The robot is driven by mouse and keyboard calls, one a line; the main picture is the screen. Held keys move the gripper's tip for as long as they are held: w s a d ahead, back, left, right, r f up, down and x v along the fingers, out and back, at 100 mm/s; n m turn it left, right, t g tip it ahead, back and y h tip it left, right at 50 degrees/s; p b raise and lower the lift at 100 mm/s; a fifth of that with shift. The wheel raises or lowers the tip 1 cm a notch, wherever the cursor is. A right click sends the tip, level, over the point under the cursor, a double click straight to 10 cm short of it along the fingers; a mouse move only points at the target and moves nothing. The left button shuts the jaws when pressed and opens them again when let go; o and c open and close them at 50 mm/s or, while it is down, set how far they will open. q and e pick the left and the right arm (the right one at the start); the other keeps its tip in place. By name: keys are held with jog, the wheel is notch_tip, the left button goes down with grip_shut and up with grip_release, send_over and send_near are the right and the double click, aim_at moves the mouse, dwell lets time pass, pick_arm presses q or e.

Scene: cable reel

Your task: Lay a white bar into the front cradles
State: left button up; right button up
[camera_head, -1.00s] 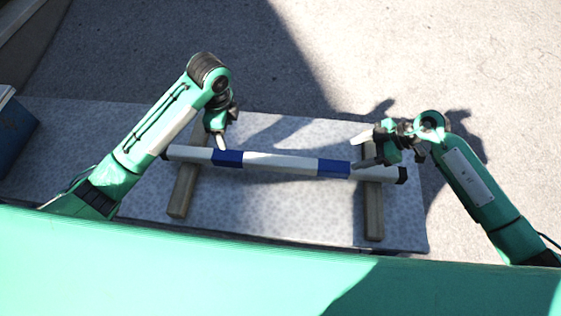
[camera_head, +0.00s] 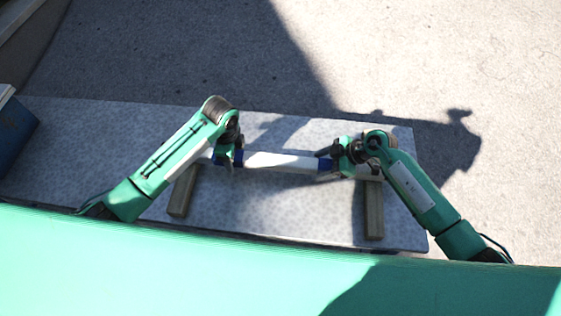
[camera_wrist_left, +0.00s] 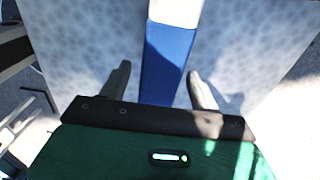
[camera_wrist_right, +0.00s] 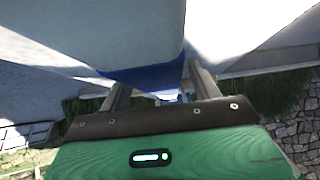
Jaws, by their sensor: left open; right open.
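The white bar (camera_head: 280,161) with blue bands lies left to right across two wooden blocks, the left block (camera_head: 182,193) and the right block (camera_head: 373,212). My left gripper (camera_head: 231,160) is open at the bar's left blue band. In the left wrist view the blue band (camera_wrist_left: 167,62) lies between its spread fingers (camera_wrist_left: 160,88). My right gripper (camera_head: 332,158) is open at the right blue band (camera_head: 325,165). In the right wrist view its fingers (camera_wrist_right: 160,82) are spread with a blue surface (camera_wrist_right: 150,75) between them. I cannot make out the front cradles.
The pale speckled table (camera_head: 290,215) is clear in front of the bar between the blocks. A dark blue box (camera_head: 14,130) stands at the far left. Open paved ground (camera_head: 400,60) lies behind the table.

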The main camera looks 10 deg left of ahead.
pick_arm(q)
grip_shut()
pick_arm(e)
grip_shut()
pick_arm(q)
jog(key=shift+r, duration=0.25)
pick_arm(e)
jog(key=shift+w+r, duration=0.1)
jog(key=shift+r, duration=0.15)
